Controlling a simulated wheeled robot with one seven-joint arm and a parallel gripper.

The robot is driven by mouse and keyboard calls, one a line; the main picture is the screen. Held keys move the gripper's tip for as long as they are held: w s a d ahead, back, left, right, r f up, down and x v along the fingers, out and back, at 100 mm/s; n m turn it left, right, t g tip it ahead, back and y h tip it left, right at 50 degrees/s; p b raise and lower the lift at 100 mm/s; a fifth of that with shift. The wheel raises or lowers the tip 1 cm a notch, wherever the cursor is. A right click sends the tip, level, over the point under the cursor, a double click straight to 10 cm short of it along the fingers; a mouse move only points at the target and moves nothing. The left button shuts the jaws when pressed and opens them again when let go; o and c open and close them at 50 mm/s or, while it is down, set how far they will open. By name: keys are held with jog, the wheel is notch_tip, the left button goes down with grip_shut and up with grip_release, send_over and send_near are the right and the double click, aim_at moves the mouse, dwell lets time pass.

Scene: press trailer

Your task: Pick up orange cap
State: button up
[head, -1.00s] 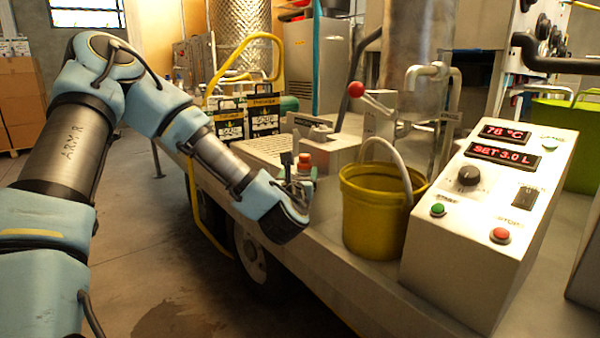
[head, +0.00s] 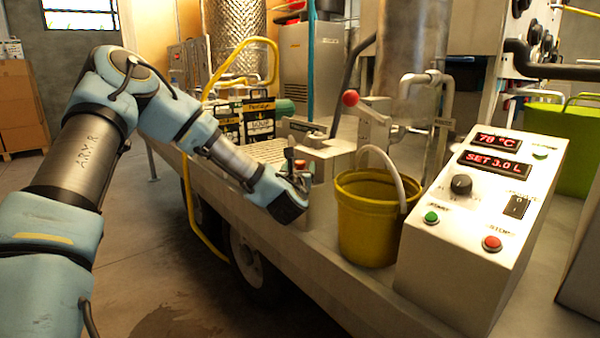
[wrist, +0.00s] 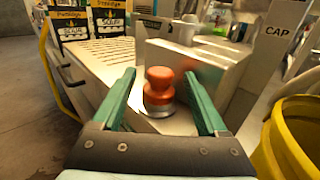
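The orange cap (wrist: 159,84) stands upright in the wrist view, in front of a pale metal box on the trailer. It lies between and a little beyond the two green fingers of my gripper (wrist: 162,98). The fingers are spread apart, with visible space on both sides of the cap. In the head view my gripper (head: 298,178) is beside the metal box, and only a small part of the orange cap (head: 300,165) shows behind it.
A red-knobbed lever (head: 351,98) rises behind. Black boxed packs (head: 259,118) stand at the back left.

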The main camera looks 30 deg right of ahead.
grip_shut()
dwell(0.4)
